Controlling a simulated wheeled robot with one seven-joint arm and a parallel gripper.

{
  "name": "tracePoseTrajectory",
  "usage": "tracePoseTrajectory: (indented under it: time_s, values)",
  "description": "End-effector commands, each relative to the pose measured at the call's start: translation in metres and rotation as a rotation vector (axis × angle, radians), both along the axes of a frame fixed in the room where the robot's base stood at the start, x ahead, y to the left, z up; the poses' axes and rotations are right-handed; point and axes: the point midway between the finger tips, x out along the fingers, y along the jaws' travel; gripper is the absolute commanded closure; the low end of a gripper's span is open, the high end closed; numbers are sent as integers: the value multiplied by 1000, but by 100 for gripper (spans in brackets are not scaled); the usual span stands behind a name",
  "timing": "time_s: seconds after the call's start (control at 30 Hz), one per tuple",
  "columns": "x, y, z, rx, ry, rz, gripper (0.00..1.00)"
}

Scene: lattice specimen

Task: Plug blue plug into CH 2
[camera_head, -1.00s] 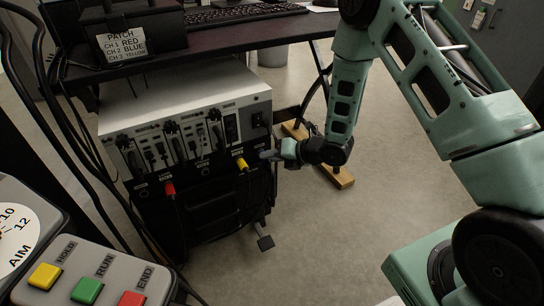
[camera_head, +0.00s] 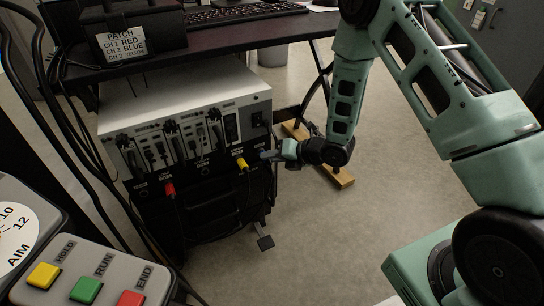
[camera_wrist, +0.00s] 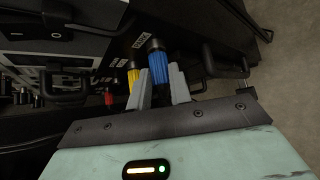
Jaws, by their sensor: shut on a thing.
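My gripper (camera_wrist: 158,88) is shut on the blue plug (camera_wrist: 158,66), which sticks out past the fingertips in the wrist view. In the head view my gripper (camera_head: 270,155) is at the right front of the instrument box, and the blue plug cannot be made out. The yellow plug (camera_head: 242,163) sits in the right socket of the box's lower front, the red plug (camera_head: 169,189) in the left one. The middle socket, CH 2 (camera_head: 205,171), shows no plug. The wrist view also shows the yellow plug (camera_wrist: 133,76) beside the blue one and the red plug (camera_wrist: 108,97) farther left.
The instrument box (camera_head: 185,97) stands under a dark desk (camera_head: 240,38). A card (camera_head: 121,45) reads CH 1 red, CH 2 blue, CH 3 yellow. Dark cables hang below the sockets. A button panel (camera_head: 108,262) is at the front left.

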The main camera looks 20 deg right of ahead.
Motion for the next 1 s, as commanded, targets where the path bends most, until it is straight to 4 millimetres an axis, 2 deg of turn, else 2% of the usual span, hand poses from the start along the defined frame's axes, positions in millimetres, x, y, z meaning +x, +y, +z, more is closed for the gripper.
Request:
tracePoseTrajectory:
  time_s: [0.77, 1.0]
  values:
    - [-9, -1, 0, 0, 0, 0, 100]
    - [-24, -3, -1, -1, 0, -1, 100]
